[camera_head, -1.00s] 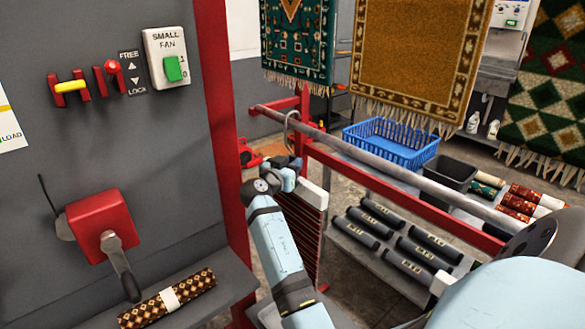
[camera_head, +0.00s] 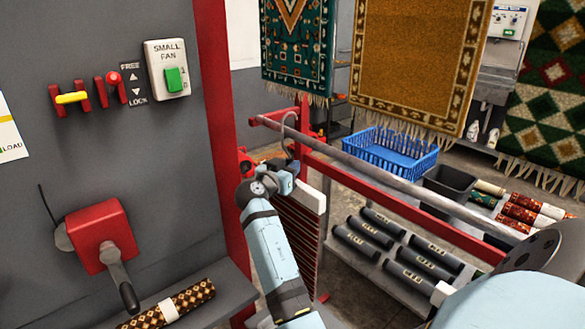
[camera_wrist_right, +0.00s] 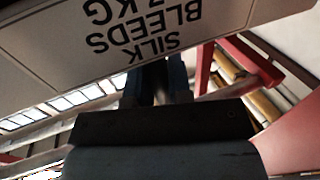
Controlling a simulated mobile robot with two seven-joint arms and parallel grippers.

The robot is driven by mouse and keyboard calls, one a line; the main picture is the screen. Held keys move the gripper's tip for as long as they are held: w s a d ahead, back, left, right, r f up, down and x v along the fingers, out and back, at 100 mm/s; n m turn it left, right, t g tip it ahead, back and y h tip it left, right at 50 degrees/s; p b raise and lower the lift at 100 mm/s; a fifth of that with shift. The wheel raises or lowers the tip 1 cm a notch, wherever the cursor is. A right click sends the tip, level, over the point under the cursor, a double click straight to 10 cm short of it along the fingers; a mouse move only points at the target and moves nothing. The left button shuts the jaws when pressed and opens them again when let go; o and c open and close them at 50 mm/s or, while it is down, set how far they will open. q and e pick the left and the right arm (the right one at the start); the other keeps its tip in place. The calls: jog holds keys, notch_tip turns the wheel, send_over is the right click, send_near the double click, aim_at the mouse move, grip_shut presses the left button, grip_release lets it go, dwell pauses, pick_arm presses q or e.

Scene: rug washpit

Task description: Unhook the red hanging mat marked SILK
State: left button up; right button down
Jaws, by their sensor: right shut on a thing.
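The hanging mat, red and striped (camera_head: 299,234), hangs below my right gripper (camera_head: 286,176) in the head view, partly hidden by my arm. A pale bar tops it (camera_head: 312,197). Its grey hook (camera_head: 290,128) rises at the grey rail (camera_head: 390,182), the top of its curve above the rail; I cannot tell whether it touches. My right gripper is shut at the mat's top, just under the hook. In the right wrist view the label (camera_wrist_right: 150,30) reads SILK BLEEDS upside down, above the gripper fingers (camera_wrist_right: 158,88). My left gripper is not in view.
A red post (camera_head: 222,130) stands close left of my right gripper. A grey panel carries a fan switch (camera_head: 168,70) and red crank box (camera_head: 100,235). Behind the rail are a blue basket (camera_head: 395,158), black bin (camera_head: 448,187), rolls and other hanging rugs (camera_head: 415,60).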

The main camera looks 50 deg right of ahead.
pick_arm(q)
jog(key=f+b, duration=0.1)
jog(key=b, duration=0.1)
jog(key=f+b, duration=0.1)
jog(key=b, duration=0.1)
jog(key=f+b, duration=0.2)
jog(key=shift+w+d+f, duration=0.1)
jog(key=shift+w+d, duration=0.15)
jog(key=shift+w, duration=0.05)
pick_arm(e)
jog(key=w+a, duration=0.1)
jog(key=a, duration=1.3)
jog(key=shift+w, duration=0.15)
